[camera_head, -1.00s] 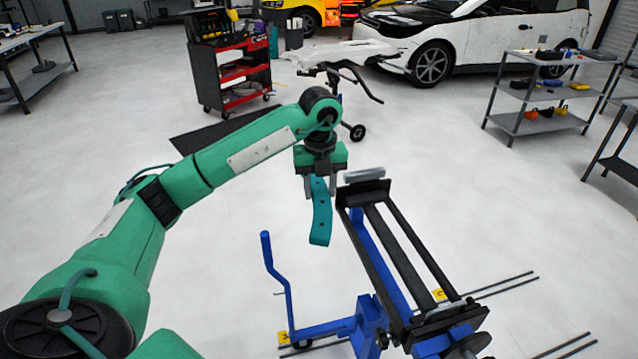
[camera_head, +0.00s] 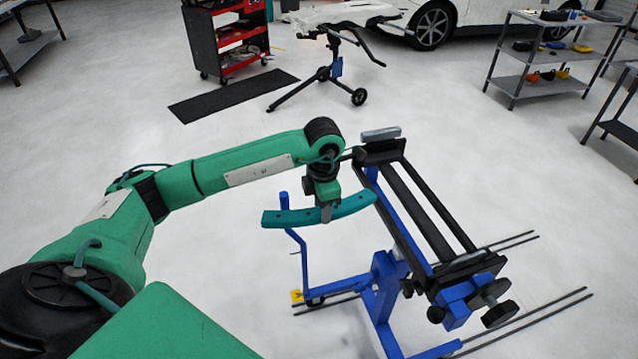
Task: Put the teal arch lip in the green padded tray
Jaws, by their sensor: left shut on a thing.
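The teal arch lip (camera_head: 290,217) is a curved strip with small holes. My left gripper (camera_head: 326,214) is shut on it near its middle and holds it in the air, roughly level across the picture. Its right end shows close to the blue and black stand (camera_head: 415,215); I cannot tell whether they touch. The green padded tray is not seen in this view. My right gripper is not in view.
The stand with long black rails is just right of the lip. A blue crank-shaped bar (camera_head: 292,235) rises below it. A wheeled stand (camera_head: 335,70), red tool cart (camera_head: 228,40), dark mat (camera_head: 232,95) and grey shelf (camera_head: 550,55) stand farther back. Open floor lies between.

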